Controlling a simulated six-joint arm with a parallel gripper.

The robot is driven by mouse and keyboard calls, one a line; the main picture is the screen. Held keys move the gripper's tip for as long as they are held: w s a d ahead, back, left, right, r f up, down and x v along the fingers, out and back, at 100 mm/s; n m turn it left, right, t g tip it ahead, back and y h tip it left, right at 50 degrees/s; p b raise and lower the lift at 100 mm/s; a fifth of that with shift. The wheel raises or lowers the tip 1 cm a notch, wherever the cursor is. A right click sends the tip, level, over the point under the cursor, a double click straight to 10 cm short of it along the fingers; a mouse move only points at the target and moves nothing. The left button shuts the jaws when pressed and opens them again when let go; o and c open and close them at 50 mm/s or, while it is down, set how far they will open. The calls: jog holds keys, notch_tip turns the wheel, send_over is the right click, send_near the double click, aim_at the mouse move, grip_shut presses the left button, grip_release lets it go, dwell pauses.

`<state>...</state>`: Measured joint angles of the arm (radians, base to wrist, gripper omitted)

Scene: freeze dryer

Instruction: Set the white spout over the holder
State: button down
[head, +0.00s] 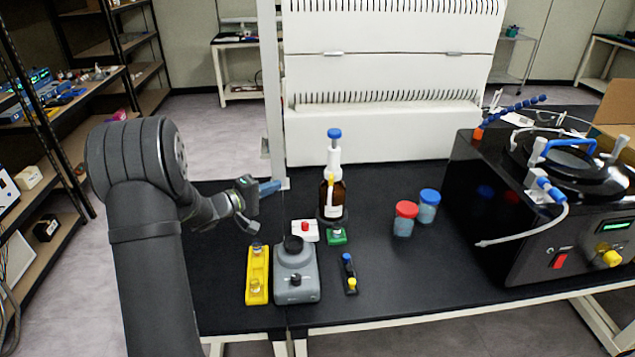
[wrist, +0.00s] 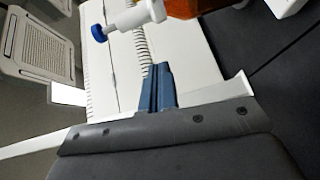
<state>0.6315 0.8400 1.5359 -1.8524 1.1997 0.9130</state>
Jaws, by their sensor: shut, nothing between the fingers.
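A brown bottle (head: 331,196) with a white dispenser top (head: 333,156) and a blue cap (head: 334,133) stands upright on a dark round base. The white spout (head: 329,176) appears to come off the dispenser's front and point downward, with a yellow part near it. A small green holder (head: 337,238) sits just in front of the bottle. My gripper (head: 270,187) is left of the bottle, apart from it, shut and empty. In the wrist view its blue fingers (wrist: 158,88) are together, with the dispenser (wrist: 135,16) and part of the bottle (wrist: 195,6) above them.
A yellow rack (head: 257,276), a grey device (head: 296,275) and a white box with a red button (head: 305,231) stand in front. Red-capped (head: 405,219) and blue-capped (head: 429,206) jars stand right. A black freeze dryer (head: 500,215) fills the far right.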

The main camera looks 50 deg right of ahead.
jog(key=s+a+g, duration=0.1)
jog(key=s+a, duration=0.1)
send_near(330, 182)
jog(key=w+d, duration=0.4)
jog(key=d, duration=0.1)
jog(key=shift+h, duration=0.3)
jog(key=shift+s+d+f, duration=0.15)
jog(key=shift+s+d, duration=0.5)
jog(key=shift+s, duration=0.25)
jog(key=shift+s+d+f, duration=0.1)
jog(key=shift+s+d, duration=0.5)
jog(key=shift+s, duration=0.3)
jog(key=shift+s+d, duration=0.15)
jog(key=shift+s, duration=0.5)
jog(key=shift+s+d, duration=0.15)
jog(key=shift+s, duration=0.45)
